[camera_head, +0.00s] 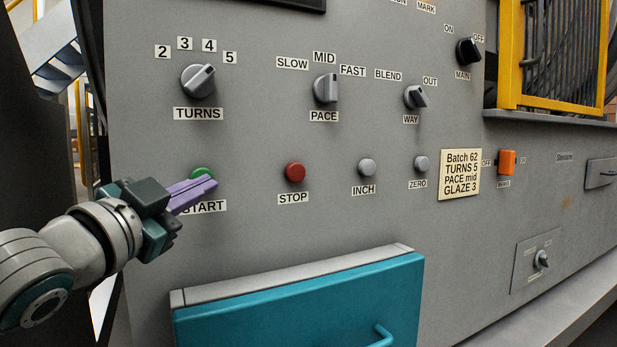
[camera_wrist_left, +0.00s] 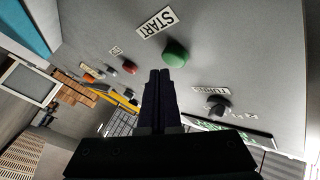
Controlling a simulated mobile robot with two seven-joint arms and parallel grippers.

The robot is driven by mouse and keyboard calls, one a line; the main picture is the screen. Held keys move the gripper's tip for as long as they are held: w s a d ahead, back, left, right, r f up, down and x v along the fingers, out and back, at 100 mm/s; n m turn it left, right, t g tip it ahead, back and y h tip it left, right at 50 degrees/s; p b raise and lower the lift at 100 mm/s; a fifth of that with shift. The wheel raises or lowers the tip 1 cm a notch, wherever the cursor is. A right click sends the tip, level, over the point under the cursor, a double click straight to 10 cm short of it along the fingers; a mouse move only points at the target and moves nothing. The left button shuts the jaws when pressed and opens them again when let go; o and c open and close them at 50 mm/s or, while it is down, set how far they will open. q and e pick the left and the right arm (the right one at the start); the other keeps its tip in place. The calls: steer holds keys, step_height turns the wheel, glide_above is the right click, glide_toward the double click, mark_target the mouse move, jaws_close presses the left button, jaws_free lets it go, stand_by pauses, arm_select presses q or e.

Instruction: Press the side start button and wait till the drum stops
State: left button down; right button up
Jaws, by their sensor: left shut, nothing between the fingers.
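The green START button (camera_head: 201,174) is on the grey panel above its START label, partly covered by my left gripper in the head view. My left gripper (camera_head: 212,186), with purple fingers, is shut and empty, its tips at the lower edge of the button in that view. In the left wrist view the green button (camera_wrist_left: 176,53) stands just beyond the shut fingertips (camera_wrist_left: 160,72). I cannot tell whether they touch it. The red STOP button (camera_head: 295,172) is to the right. My right gripper is not in view.
The TURNS knob (camera_head: 198,81) is above the START button. PACE (camera_head: 325,89) and WAY (camera_head: 415,97) knobs are to its right, with INCH (camera_head: 367,167) and ZERO (camera_head: 421,163) buttons below. A teal drawer (camera_head: 300,300) juts out below. A note (camera_head: 460,175) reads Batch 62.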

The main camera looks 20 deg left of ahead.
arm_select(q)
steer(key=shift+w+a, duration=0.25)
